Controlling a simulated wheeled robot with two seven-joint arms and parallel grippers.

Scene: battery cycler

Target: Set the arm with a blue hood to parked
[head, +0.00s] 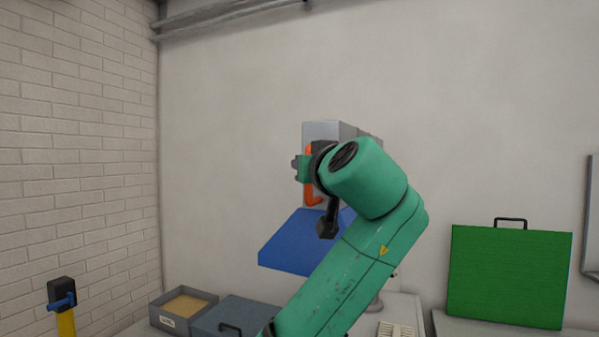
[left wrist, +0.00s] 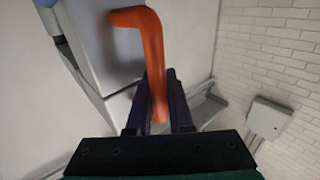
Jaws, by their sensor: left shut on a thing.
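The blue hood (head: 292,240) is a flat, tilted panel below a grey box (head: 321,131) near the back wall. My green left arm hides part of both, and how they join is hidden. An orange bent handle (head: 312,190) stands at the front of the box; it also shows in the left wrist view (left wrist: 151,45). My left gripper (left wrist: 158,90) is shut on the orange handle, with its dark fingers on either side of the handle's lower part. In the head view the left gripper (head: 316,166) is partly hidden behind its own wrist. My right gripper is out of view.
A grey tray with tan contents (head: 184,306) and a grey lidded box (head: 236,316) sit below the hood. A green panel with a black handle (head: 510,275) stands at right. A yellow post with a blue lever (head: 65,305) stands at lower left.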

